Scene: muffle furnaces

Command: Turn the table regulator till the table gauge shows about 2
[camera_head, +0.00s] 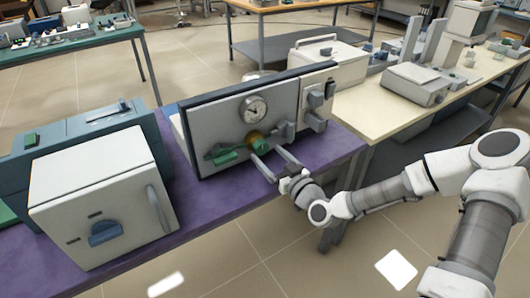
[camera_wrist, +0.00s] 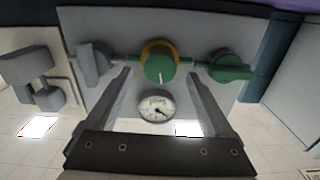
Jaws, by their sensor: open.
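The table regulator is a green knob (camera_head: 260,146) with a yellow ring, on the grey panel (camera_head: 225,118) above the purple table. It also shows in the wrist view (camera_wrist: 159,68). The round white table gauge (camera_head: 254,109) is above the knob; its dial shows in the wrist view (camera_wrist: 156,107), upside down, with a dark needle whose reading is too small to tell. My gripper (camera_head: 265,154) is open in front of the panel. In the wrist view its fingers (camera_wrist: 159,74) stand apart on either side of the knob, with visible gaps and no clear contact.
A green lever valve (camera_head: 224,157) sits left of the knob, a grey handle (camera_head: 284,131) right of it, both close to my fingers. A white furnace (camera_head: 95,195) stands left on the purple table (camera_head: 205,203). A cream bench (camera_head: 380,110) stands to the right.

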